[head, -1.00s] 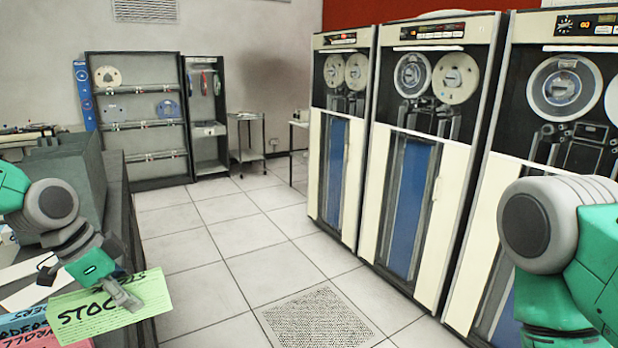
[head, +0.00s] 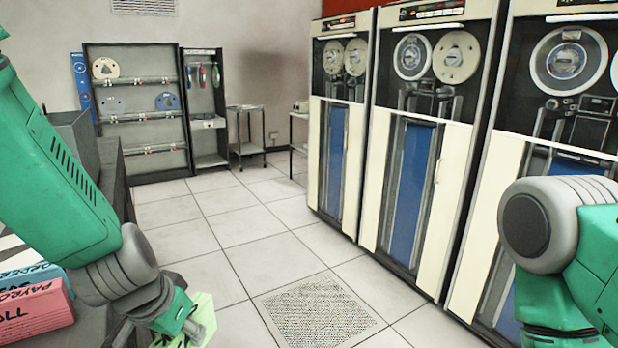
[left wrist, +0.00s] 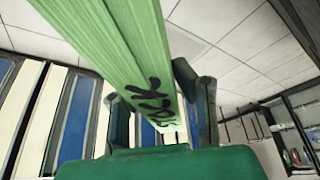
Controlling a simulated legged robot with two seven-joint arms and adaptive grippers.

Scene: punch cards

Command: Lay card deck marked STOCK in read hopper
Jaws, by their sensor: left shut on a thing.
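The green card deck marked STOCK (head: 203,312) is in my left gripper (head: 193,328), low in the head view, to the right of the desk. In the left wrist view the deck (left wrist: 115,50) runs up from between the fingers (left wrist: 165,105), with part of its black lettering showing. The gripper is shut on the deck, which hangs clear of the desk over the floor side. Most of the deck is cut off or hidden in the head view. My right arm shows at the right edge; its gripper is out of view. I cannot make out the read hopper.
A pink deck marked PAYROLL (head: 32,312) and a blue one lie on the desk at lower left. A grey machine (head: 75,140) stands behind. Tall tape cabinets (head: 415,190) line the right side. The tiled floor (head: 230,225) between is open.

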